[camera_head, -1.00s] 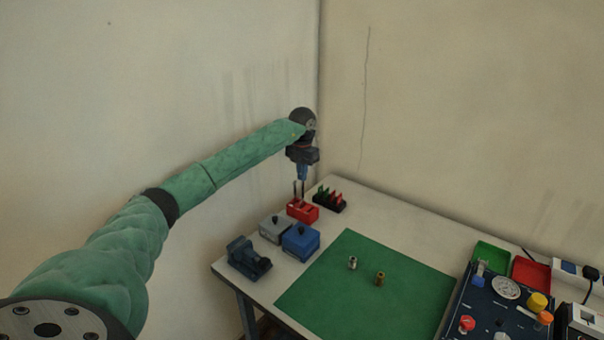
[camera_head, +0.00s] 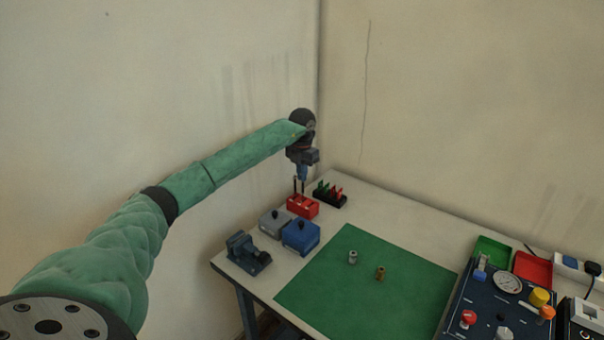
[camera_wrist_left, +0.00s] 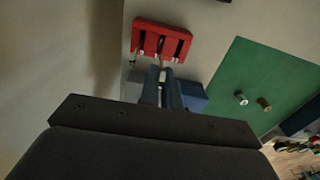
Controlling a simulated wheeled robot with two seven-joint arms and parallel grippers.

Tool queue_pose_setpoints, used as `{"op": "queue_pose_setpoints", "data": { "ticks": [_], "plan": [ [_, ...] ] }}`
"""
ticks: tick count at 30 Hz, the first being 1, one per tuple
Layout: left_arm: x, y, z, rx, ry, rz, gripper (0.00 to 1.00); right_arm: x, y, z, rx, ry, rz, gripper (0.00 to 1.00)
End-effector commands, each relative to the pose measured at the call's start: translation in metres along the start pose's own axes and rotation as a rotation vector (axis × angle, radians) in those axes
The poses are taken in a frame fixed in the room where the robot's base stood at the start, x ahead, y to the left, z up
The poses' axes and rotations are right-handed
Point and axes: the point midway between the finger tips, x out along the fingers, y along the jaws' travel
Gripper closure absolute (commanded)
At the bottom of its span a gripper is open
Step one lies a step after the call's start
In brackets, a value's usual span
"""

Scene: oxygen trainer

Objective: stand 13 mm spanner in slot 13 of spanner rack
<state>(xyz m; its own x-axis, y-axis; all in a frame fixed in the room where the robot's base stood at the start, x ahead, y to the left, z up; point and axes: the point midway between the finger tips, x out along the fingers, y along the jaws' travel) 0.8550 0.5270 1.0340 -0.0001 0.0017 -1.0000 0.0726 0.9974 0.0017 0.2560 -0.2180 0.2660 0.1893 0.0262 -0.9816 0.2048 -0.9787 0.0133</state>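The red spanner rack (camera_head: 302,207) stands near the back left edge of the table, and its slots show in the left wrist view (camera_wrist_left: 146,27). My left gripper (camera_head: 302,179) points down just above the rack. It appears shut on a thin upright spanner (camera_head: 303,188), which also shows beyond the fingers in the left wrist view (camera_wrist_left: 161,58). The spanner's lower end is at the middle of the rack; how deep it sits in a slot I cannot tell. Another thin dark upright piece (camera_head: 295,187) stands beside it. Slot numbers are unreadable. My right gripper is not in view.
A black holder with green and red pieces (camera_head: 331,197) stands close behind the rack. A blue box (camera_head: 300,238), a grey box (camera_head: 274,223) and a vise (camera_head: 247,252) stand in front. The green mat (camera_head: 370,300) holds two small fittings.

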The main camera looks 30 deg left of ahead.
Motion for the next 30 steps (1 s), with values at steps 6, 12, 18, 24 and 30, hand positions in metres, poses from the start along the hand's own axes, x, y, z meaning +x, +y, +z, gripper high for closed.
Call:
{"op": "queue_pose_setpoints", "data": {
  "ticks": [6,12,18,24,30],
  "plan": [
    [0.006,0.0,0.0,0.0,0.0,0.0,1.0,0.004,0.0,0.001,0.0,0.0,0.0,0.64],
    [0.011,0.0,0.0,0.0,0.0,0.0,1.0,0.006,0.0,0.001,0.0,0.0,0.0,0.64],
    [0.016,0.0,0.0,0.0,0.001,0.0,1.0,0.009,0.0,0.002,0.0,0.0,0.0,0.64],
    [0.021,0.0,0.0,0.0,0.001,0.0,1.0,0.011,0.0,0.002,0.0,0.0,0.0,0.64],
    [0.022,0.0,0.0,0.0,0.001,0.0,0.77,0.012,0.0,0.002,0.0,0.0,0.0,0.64]
  ]
}}
